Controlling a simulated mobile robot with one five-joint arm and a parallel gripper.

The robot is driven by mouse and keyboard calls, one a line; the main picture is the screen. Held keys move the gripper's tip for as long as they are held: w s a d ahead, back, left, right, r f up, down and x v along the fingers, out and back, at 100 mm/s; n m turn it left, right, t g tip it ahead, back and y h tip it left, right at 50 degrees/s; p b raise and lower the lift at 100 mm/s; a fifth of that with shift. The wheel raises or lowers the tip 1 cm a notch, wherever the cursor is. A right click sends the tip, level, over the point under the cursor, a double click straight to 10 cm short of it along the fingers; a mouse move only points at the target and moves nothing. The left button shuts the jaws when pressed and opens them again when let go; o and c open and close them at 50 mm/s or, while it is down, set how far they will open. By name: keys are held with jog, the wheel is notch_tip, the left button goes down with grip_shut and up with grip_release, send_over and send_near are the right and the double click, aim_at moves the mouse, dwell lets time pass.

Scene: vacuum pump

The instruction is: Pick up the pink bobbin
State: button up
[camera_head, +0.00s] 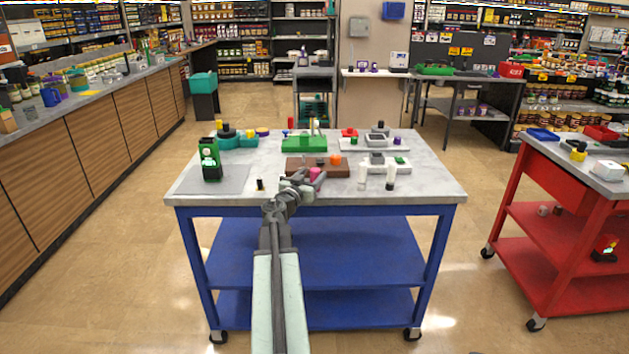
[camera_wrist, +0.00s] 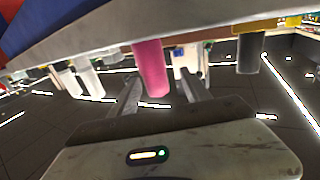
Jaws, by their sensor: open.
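The pink bobbin (camera_head: 315,174) stands near the front middle of the blue-framed table (camera_head: 430,184), just in front of a brown block. My gripper (camera_head: 301,183) is at the bobbin's left and partly overlaps it in the head view. In the wrist view the pink bobbin (camera_wrist: 151,70) appears between the two open fingers of my gripper (camera_wrist: 160,94), closer to the left one. No finger contact with it is clear. The table shows upside down along the top of the wrist view.
The brown block (camera_head: 300,168) holds an orange piece (camera_head: 335,160). Two small bottles (camera_head: 362,178) (camera_head: 390,178) stand to the right. A small black and yellow piece (camera_head: 260,185) stands to the left, near a black and green device (camera_head: 209,160). A green tray (camera_head: 303,144) lies behind.

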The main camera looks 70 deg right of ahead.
jog(key=d, duration=0.2)
jog(key=s+d, duration=0.1)
jog(key=d, duration=0.1)
jog(key=shift+d+f, duration=0.15)
jog(key=shift+d, duration=0.2)
jog(key=shift+a, duration=0.1)
grip_shut()
notch_tip(320, 180, up, 10)
jog(key=p, duration=1)
